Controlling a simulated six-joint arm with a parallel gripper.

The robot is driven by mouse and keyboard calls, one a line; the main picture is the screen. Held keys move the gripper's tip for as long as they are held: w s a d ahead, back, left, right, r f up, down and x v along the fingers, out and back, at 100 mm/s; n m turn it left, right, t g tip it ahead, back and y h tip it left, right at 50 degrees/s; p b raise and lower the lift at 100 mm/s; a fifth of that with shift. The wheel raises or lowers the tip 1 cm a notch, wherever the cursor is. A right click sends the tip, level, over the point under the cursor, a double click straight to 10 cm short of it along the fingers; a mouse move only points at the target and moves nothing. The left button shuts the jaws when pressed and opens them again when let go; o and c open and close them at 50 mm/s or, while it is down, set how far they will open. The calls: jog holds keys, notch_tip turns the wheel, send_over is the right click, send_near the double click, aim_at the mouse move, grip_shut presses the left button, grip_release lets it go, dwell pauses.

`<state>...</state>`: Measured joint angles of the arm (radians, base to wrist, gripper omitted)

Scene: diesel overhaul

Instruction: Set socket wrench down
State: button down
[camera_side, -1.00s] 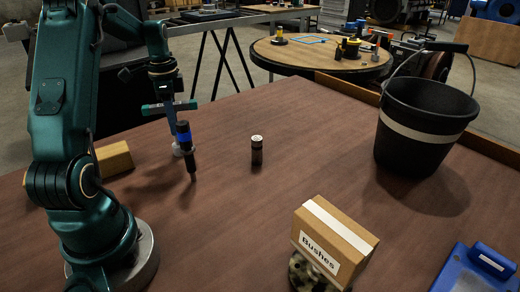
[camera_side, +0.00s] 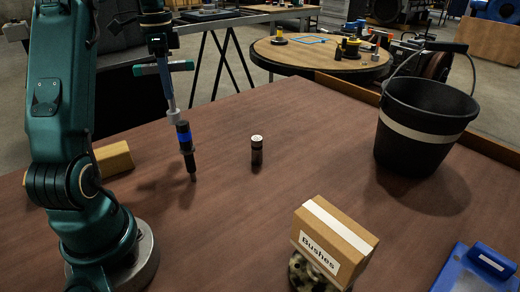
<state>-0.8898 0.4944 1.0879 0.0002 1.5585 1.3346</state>
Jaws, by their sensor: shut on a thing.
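My gripper (camera_side: 161,60) is at the upper left, above the table. I cannot tell whether the two touch. The cylinder narrows to a thin tip at the bottom.
A small dark bottle-like part (camera_side: 257,152) stands mid-table. A "Bushes" box (camera_side: 333,243) is at the front, a black bucket (camera_side: 425,130) at the right and a blue tray (camera_side: 474,272) at the front right. A yellowish block (camera_side: 114,158) lies at the left. The wooden table (camera_side: 290,115) is otherwise largely clear.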

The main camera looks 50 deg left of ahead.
jog(key=w+d+r+n, duration=0.1)
jog(key=w+d+r, duration=0.1)
jog(key=d, duration=0.9)
jog(key=w+d+r+n, duration=0.1)
jog(key=w+d, duration=0.1)
jog(key=d, duration=0.9)
jog(key=s+a+f+m, duration=0.2)
jog(key=s+a+m, duration=0.45)
jog(key=m, duration=0.85)
jog(key=w+d+f, duration=0.2)
jog(key=d+f, duration=0.8)
jog(key=d, duration=0.2)
jog(key=shift+f, duration=0.35)
jog(key=shift+f, duration=0.15)
jog(key=c, duration=0.7)
grip_release()
